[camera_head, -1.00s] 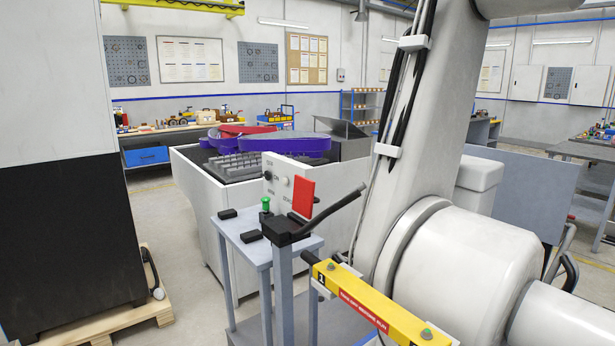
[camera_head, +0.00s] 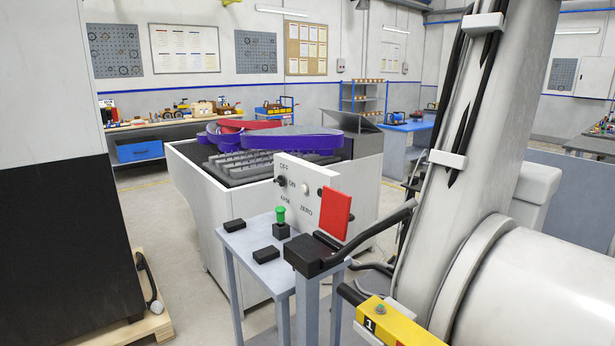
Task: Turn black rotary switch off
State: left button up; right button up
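The black rotary switch (camera_head: 281,180) is a small dark knob on the upper left of a white upright panel (camera_head: 292,198). OFF is printed above it and ON to its right. The knob is too small to tell which way it points. The panel also carries a white round button (camera_head: 306,190), the word ZERO and a partly legible label. A red plate (camera_head: 336,215) stands in front of the panel's right side. The panel stands at a small grey-blue table (camera_head: 245,243). Neither of my grippers is in view.
A green button on a black base (camera_head: 280,226) and two black blocks (camera_head: 266,254) lie on the table. A black post top with a handle (camera_head: 312,254) stands in front. A large white robot arm and yellow bar (camera_head: 392,326) fill the right. A dark cabinet (camera_head: 75,240) blocks the left. Floor between is clear.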

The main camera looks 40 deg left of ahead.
aim_at(279, 181)
jog(key=i+j+z, duration=0.2)
jog(key=j, duration=0.75)
jog(key=i+j+z, duration=0.15)
jog(key=j, duration=0.8)
jog(key=j+z, duration=0.2)
jog(key=j, duration=0.8)
